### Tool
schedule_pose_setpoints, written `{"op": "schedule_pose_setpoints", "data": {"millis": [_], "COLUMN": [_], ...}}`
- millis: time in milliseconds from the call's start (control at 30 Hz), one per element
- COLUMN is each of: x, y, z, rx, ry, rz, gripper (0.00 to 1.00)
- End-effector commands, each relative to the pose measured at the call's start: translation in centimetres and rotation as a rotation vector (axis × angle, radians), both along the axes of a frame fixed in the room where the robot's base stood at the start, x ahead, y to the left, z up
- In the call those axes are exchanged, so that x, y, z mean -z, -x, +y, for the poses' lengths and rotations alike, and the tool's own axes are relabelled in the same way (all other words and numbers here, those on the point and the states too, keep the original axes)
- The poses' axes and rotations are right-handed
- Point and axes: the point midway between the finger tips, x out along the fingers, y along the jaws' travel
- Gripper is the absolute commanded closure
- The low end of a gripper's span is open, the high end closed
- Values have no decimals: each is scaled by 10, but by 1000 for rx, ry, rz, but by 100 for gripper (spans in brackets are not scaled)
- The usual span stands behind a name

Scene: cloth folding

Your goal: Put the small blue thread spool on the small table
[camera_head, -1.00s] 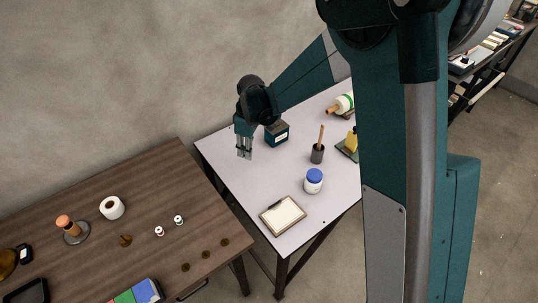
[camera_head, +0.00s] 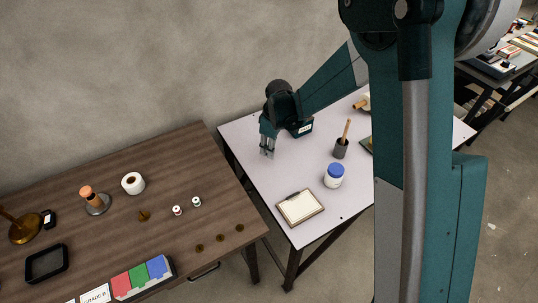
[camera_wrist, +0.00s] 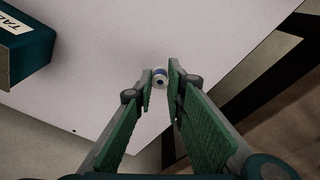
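The small blue thread spool (camera_wrist: 160,77) is between my fingertips in the wrist view, its white rim and dark hole facing the camera. My gripper (camera_wrist: 161,75) looks shut on it, a finger on each side. In the head view my gripper (camera_head: 267,152) points down over the left rear part of the small white table (camera_head: 275,175), close to its top. The spool is too small to make out there. Whether it touches the tabletop (camera_wrist: 90,80) I cannot tell.
A teal box (camera_wrist: 25,45) stands beside my gripper. A dark cup with a stick (camera_head: 341,148), a blue-lidded jar (camera_head: 334,176) and a clipboard (camera_head: 300,207) stand or lie further right and forward. The brown table (camera_head: 130,235) at left holds two small spools (camera_head: 187,206).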

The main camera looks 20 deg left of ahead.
Motion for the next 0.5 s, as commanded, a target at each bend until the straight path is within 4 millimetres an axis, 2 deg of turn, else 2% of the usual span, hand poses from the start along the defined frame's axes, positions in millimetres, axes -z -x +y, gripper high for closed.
{"op": "schedule_pose_setpoints", "data": {"millis": [233,500], "x": [27,32], "y": [0,0], "z": [0,0], "rx": [0,0], "ry": [0,0], "rz": [0,0], "gripper": [90,90]}}
